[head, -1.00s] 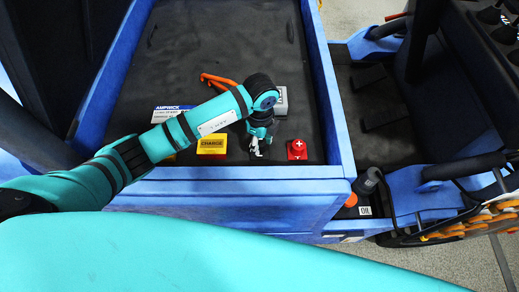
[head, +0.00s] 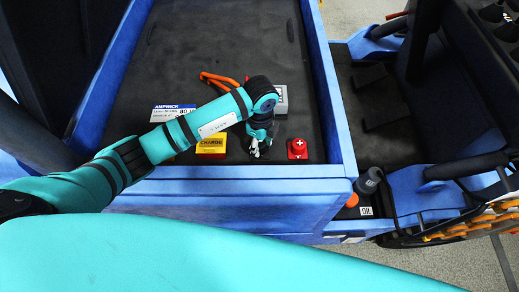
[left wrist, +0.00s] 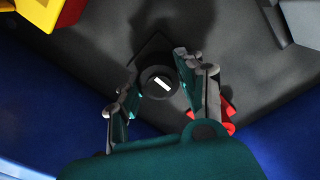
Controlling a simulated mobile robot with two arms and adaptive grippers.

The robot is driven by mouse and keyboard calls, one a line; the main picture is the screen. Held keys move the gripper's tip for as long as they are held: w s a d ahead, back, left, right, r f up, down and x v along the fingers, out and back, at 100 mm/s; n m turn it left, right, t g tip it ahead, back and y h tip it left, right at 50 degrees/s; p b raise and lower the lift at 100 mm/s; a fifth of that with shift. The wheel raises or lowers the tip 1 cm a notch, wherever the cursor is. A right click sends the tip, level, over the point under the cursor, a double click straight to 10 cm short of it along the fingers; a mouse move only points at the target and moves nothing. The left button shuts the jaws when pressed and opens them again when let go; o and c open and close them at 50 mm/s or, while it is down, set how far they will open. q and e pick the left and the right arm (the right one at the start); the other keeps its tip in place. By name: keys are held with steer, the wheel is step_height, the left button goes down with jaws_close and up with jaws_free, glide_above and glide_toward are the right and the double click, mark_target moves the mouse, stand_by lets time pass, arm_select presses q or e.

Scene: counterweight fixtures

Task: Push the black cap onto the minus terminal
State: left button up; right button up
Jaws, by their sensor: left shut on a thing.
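The black cap (left wrist: 148,86) is round and dark, with a white minus bar on top. It sits between the fingers of my left gripper (left wrist: 157,80), which is shut on it, with the minus bar facing the wrist camera. A dark square-edged shape lies beneath the cap; the minus terminal itself is hidden, and I cannot tell how far down the cap is. In the head view my left gripper (head: 256,151) points down near the front wall, left of a red cap (head: 297,149) with a white plus sign. My right gripper is not in view.
A yellow CHARGE box (head: 211,145) stands left of the gripper. A grey block (head: 281,99) and an orange-handled tool (head: 213,78) lie behind. An AMPWICK label (head: 171,112) is at left. A blue wall (head: 230,172) runs along the front. The dark surface behind is mostly clear.

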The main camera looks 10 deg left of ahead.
arm_select(q)
steer(key=shift+f, duration=0.15)
steer(key=o, duration=0.8)
steer(key=shift+o, duration=0.2)
step_height(320, 180, up, 12)
